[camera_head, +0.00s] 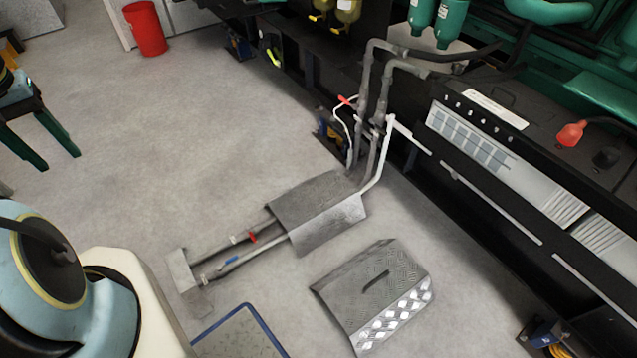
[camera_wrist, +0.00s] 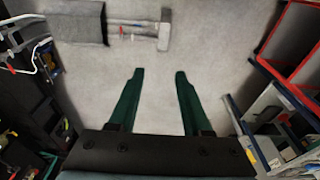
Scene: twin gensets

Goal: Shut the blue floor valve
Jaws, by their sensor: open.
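The blue floor valve (camera_head: 229,261) has a small blue handle on the nearer of two grey floor pipes in the head view. It sits between a grey cover plate and a small end bracket (camera_head: 182,270). A red-handled valve (camera_head: 252,238) is close by, on the other pipe. In the wrist view the two pipes (camera_wrist: 135,30) run along the top into the bracket (camera_wrist: 164,28); the blue handle is too small to make out there. My gripper (camera_wrist: 160,74) is open and empty over bare floor, apart from the pipes.
A bent grey cover (camera_head: 318,208) lies over the pipes, and a loose tread-plate cover (camera_head: 375,295) is on the floor in front. The black genset frame (camera_head: 480,215) edges the right side. A red bin (camera_head: 146,28) stands far back. Floor left of the pipes is clear.

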